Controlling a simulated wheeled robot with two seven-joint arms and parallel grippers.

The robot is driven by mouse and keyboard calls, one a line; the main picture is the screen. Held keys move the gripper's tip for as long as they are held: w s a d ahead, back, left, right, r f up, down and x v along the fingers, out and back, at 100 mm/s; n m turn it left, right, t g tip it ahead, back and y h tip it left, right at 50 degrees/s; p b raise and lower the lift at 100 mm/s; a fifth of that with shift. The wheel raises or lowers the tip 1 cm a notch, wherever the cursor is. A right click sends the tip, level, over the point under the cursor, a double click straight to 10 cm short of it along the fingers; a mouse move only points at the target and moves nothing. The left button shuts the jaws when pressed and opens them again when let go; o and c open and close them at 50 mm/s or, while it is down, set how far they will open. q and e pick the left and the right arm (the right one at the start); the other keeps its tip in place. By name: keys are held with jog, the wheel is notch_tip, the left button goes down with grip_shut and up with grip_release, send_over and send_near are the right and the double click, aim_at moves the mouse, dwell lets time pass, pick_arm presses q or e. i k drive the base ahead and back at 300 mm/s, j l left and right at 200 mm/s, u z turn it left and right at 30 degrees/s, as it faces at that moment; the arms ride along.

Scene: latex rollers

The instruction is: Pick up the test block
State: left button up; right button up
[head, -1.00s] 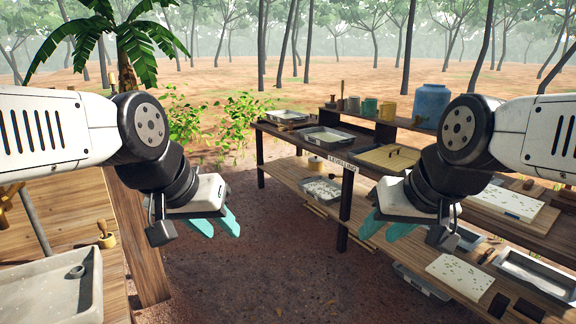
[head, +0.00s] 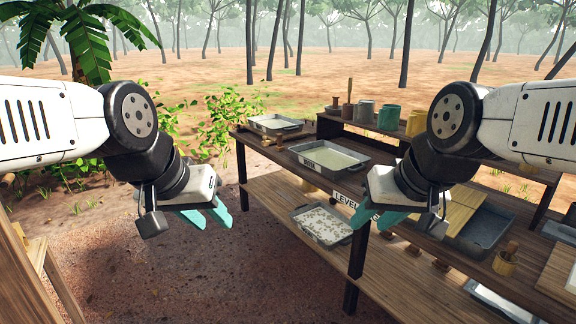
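I cannot make out a thing that is clearly the test block. My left gripper (head: 208,216) hangs over the bare ground left of the workbench, with its two teal fingers apart and nothing between them. My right gripper (head: 376,216) is in front of the workbench (head: 310,175), near its "LEVEL" sign (head: 347,199). Its teal fingers are also apart and empty. My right arm and gripper hide part of the bench top. Small wooden pieces (head: 268,139) lie by the far tray, too small to identify.
On the bench stand a far tray (head: 274,122), a middle tray (head: 318,165) and a grey tray (head: 484,236) beside a yellow board (head: 458,208). A speckled tray (head: 319,231) is on the lower shelf. Open ground lies left.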

aim_at(280, 146)
jog(key=i, duration=0.85)
jog(key=i+l+u, duration=0.15)
jog(key=i, duration=1.55)
jog(key=i+j+z, duration=0.1)
jog(key=i+j, duration=0.45)
jog(key=i+j+z, duration=0.1)
jog(key=i+j, duration=0.45)
jog(key=j, duration=0.15)
